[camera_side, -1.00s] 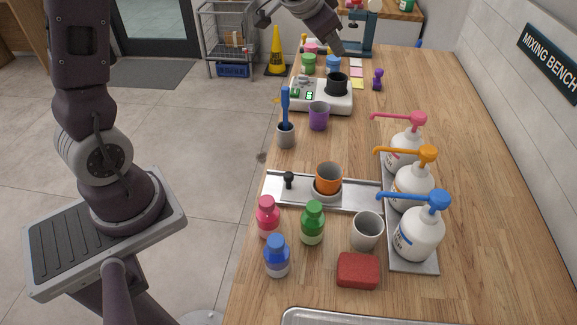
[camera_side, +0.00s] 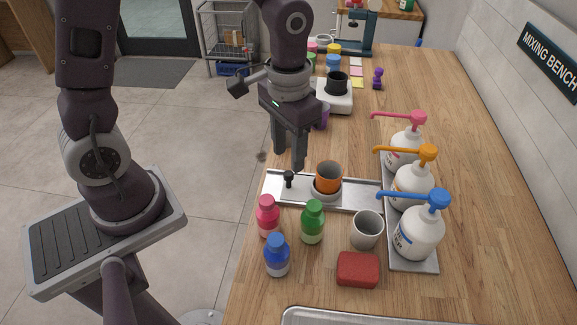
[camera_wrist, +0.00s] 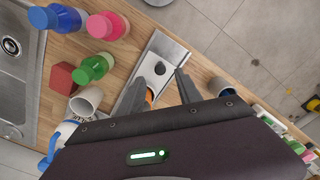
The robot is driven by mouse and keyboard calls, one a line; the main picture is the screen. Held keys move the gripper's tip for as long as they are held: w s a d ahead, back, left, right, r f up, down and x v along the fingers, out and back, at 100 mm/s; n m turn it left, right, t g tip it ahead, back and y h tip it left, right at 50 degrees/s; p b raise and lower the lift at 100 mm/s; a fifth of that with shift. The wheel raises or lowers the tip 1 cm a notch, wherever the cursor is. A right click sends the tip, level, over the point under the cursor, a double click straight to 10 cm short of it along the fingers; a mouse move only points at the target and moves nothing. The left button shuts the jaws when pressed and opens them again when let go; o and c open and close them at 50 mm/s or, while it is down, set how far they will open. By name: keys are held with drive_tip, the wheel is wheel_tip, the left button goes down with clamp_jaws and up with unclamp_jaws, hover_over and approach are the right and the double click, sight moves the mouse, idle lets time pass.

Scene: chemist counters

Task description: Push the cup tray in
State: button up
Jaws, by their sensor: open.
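The cup tray (camera_side: 352,192) is a long, shallow silver tray on the wooden counter. It runs from the counter's front edge toward the pump bottles. A small black knob (camera_side: 289,178) stands near its front end, and an orange cup (camera_side: 327,179) sits in a round holder on it. My gripper (camera_side: 288,163) points down, open and empty, just above the front end of the tray near the knob. In the wrist view, the tray (camera_wrist: 172,50) and knob (camera_wrist: 160,68) show ahead of the spread fingers (camera_wrist: 158,88). The orange cup is mostly hidden there behind a finger.
Pump bottles (camera_side: 412,188) stand on a grey strip at the tray's inner end. Pink (camera_side: 267,216), green (camera_side: 312,222) and blue (camera_side: 277,256) bottles, a pale cup (camera_side: 366,230) and a red block (camera_side: 357,270) crowd the near side. A scale (camera_side: 340,98) stands farther back.

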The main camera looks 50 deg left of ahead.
sight(289, 173)
wheel_tip(289, 173, down, 5)
clamp_jaws()
drive_tip(key=shift+r, duration=0.1)
idle(1.4)
